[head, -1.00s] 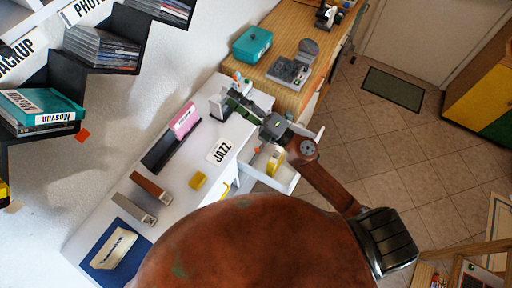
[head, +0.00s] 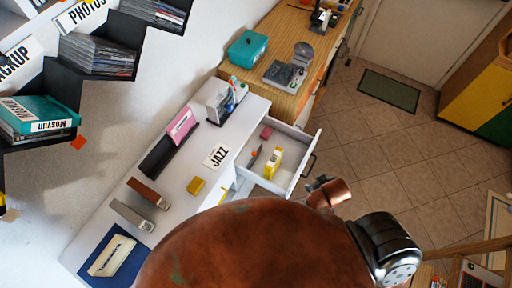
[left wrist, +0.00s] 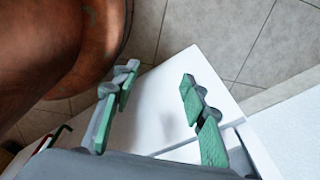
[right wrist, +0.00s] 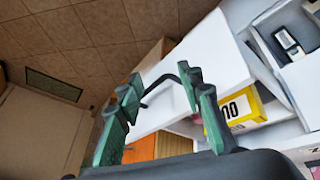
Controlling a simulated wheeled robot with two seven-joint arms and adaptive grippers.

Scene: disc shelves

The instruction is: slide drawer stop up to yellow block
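An open white drawer (head: 303,173) juts out of the desk in the head view. A yellow block (head: 273,162) with a white label stands inside it; it also shows in the right wrist view (right wrist: 240,112), with a "10" on its label. Another small yellow block (head: 195,186) lies on the desk top. I cannot pick out a drawer stop for certain. My right gripper (right wrist: 160,80) is open, with the dark drawer handle (right wrist: 160,86) showing between its fingers; contact is unclear. My left gripper (left wrist: 159,75) is open and empty by a white panel (left wrist: 158,110).
A pink block (head: 265,132) and a thin dark item with an orange end (head: 254,156) are also in the drawer. Tiled floor (head: 385,150) is free beyond the drawer.

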